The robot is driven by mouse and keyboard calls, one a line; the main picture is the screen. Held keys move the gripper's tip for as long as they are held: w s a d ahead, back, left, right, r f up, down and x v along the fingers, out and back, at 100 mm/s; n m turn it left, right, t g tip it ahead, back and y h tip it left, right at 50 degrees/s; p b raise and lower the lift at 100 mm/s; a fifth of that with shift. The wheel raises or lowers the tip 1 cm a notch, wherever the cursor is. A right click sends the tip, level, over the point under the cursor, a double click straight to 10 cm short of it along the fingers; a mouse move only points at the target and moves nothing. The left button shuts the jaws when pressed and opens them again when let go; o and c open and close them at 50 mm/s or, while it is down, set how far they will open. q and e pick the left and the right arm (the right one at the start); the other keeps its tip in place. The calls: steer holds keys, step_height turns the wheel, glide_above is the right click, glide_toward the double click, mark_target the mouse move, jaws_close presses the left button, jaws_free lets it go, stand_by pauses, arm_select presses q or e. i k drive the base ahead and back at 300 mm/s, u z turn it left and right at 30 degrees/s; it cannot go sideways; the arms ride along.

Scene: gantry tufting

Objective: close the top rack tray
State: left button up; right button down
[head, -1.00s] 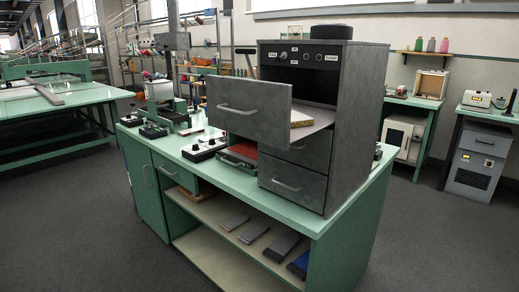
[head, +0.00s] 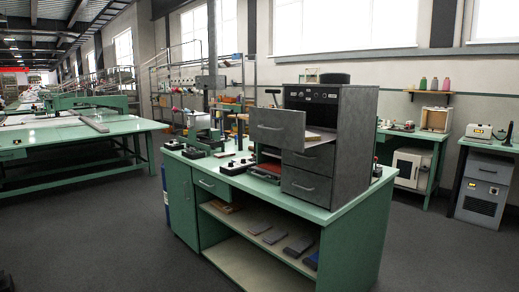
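The dark grey rack (head: 352,143) stands on the right end of the green workbench. Its top tray (head: 277,127) is pulled out well past the rack front, towards the left, with a bar handle on its face. A tan item (head: 311,136) shows inside the open tray. The two drawers below, the middle one (head: 308,159) and the bottom one (head: 305,186), look closed. Neither of my grippers is in the head view.
The green bench (head: 326,214) has an open lower shelf with several flat blocks. Control boxes (head: 236,165) and a small green machine (head: 203,136) stand left of the rack. Dark floor (head: 120,235) is clear in front. A long green table (head: 75,158) stands at left.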

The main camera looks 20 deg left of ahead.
mark_target(284, 129)
steer(key=u, duration=0.75)
steer(key=i, duration=0.65)
steer(key=u, duration=0.55)
